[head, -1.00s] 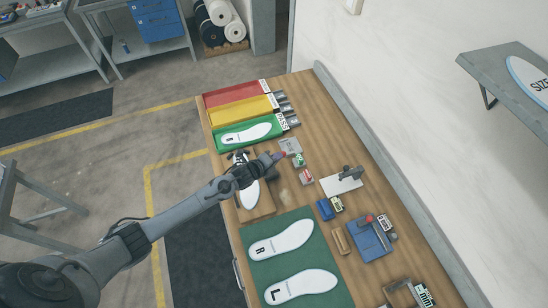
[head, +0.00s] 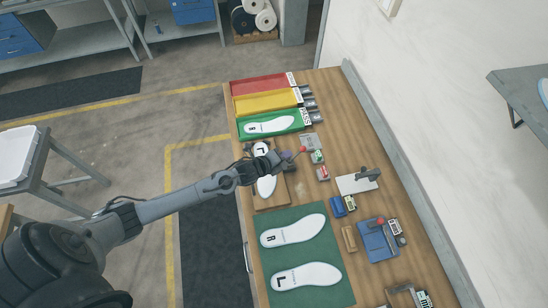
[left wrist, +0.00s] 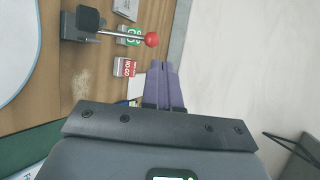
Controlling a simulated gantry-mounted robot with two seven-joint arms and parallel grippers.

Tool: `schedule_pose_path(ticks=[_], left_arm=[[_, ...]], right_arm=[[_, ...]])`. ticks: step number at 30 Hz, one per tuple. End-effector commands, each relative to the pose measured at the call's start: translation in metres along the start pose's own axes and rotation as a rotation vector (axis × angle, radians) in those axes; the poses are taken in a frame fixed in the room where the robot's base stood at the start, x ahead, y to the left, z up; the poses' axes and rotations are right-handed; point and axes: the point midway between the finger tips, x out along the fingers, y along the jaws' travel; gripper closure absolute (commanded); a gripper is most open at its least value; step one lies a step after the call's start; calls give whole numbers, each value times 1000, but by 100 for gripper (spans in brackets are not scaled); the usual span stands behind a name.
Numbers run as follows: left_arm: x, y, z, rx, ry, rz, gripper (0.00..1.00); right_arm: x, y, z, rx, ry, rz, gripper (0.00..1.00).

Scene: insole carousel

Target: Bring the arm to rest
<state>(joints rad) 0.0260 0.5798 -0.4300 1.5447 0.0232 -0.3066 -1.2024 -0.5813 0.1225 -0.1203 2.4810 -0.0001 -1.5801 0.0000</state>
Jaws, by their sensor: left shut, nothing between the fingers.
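My left arm comes in from the left in the head view. Its gripper (head: 284,156) is above the table beside the wooden fixture. In the left wrist view its purple fingers (left wrist: 165,86) are together with nothing between them. A white insole marked L (head: 266,186) lies on the wooden fixture (head: 280,200), partly hidden by my arm. A lever with a red ball (head: 301,149) shows just past the fingertips; it also shows in the left wrist view (left wrist: 151,39). My right gripper is not in view.
Red (head: 258,85), yellow (head: 266,101) and green (head: 285,123) trays stand at the far end; the green one holds an insole marked R. A green mat (head: 310,252) carries two insoles. A blue device (head: 375,240) and small signs, GO (left wrist: 130,36) and NO GO (left wrist: 124,67), stand nearby.

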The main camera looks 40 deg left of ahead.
Motion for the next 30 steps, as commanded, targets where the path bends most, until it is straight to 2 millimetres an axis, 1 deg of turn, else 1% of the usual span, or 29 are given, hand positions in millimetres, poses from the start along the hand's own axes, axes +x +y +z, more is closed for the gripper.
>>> schedule_pose_path(ticks=[1, 3, 9, 12, 17, 20, 22, 23, 24, 26, 27, 28, 29, 30], left_arm=[[-9, 0, 0, 3, 1, 1, 100], [-20, -1, -1, 2, 2, 0, 100], [-46, -5, 0, 1, 0, 1, 100], [-55, -8, 0, 1, 0, 0, 100], [-63, -8, -1, 0, 1, 3, 100], [-68, 1, -8, -11, 9, 21, 100], [-74, 12, -21, -42, 22, 42, 100], [-79, 16, -31, -67, 31, 50, 100], [-86, 17, -47, -110, 45, 53, 100], [-101, 9, -72, -188, 63, 48, 100], [-114, 2, -88, -253, 66, 61, 100], [-124, -3, -97, -319, 63, 81, 100], [-135, -8, -106, -398, 55, 109, 100], [-152, -15, -115, -524, 37, 158, 100]], right_arm=[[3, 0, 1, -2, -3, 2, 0], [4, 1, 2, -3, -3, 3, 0], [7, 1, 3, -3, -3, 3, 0], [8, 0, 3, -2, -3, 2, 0], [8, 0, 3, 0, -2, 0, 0], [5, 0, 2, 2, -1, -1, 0], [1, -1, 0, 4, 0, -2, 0], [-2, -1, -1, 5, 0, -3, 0], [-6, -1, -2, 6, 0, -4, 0], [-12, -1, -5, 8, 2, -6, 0], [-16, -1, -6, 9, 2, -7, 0], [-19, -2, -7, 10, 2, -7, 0], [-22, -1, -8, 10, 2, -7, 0], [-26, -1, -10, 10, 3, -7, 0]])
